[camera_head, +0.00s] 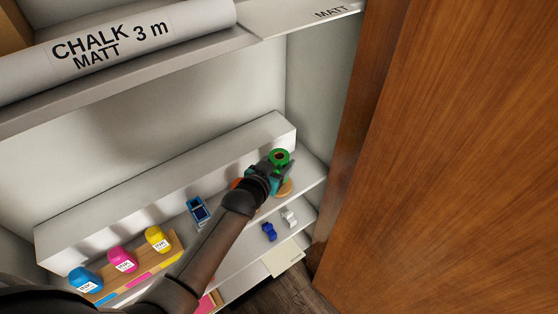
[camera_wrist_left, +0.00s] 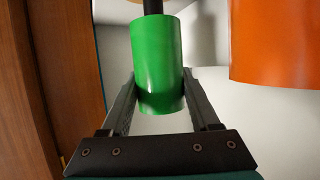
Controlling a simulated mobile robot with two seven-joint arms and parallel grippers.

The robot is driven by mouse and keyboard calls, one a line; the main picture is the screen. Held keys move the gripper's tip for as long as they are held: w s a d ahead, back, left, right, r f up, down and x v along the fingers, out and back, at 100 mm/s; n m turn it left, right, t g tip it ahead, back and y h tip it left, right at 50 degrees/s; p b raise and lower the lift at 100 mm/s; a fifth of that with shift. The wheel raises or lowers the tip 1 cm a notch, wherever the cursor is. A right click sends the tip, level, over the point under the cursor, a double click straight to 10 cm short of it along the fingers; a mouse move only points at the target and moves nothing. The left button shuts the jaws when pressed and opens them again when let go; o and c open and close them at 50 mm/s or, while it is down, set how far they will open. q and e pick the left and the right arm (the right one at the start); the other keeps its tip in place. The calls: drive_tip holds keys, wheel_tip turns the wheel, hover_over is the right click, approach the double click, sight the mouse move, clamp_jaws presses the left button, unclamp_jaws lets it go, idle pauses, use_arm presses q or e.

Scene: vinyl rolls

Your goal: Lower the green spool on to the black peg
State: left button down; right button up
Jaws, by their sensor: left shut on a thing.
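The green spool (camera_head: 279,155) is held upright in my left gripper (camera_head: 274,168) at the right end of the white shelf. Its dark centre shows from above. In the left wrist view the green spool (camera_wrist_left: 158,62) stands between the two fingers. That view appears upside down, with the black peg (camera_wrist_left: 152,6) at the spool's far end, in line with it. I cannot tell how far the peg is inside the spool. A round wooden base (camera_head: 285,189) shows just below the gripper. My right gripper is not in view.
An orange spool (camera_wrist_left: 276,42) stands close beside the green one. A blue holder (camera_head: 198,210) is mid-shelf. A wooden door (camera_head: 440,160) bounds the right; a white roll (camera_head: 110,50) lies above.

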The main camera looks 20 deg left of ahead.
use_arm(q)
drive_tip(key=shift+f, duration=0.25)
idle(0.3)
drive_tip(key=shift+f+b, duration=0.5)
drive_tip(key=shift+f, duration=0.1)
drive_tip(key=shift+c, duration=0.2)
unclamp_jaws()
drive_tip(key=shift+o, duration=0.2)
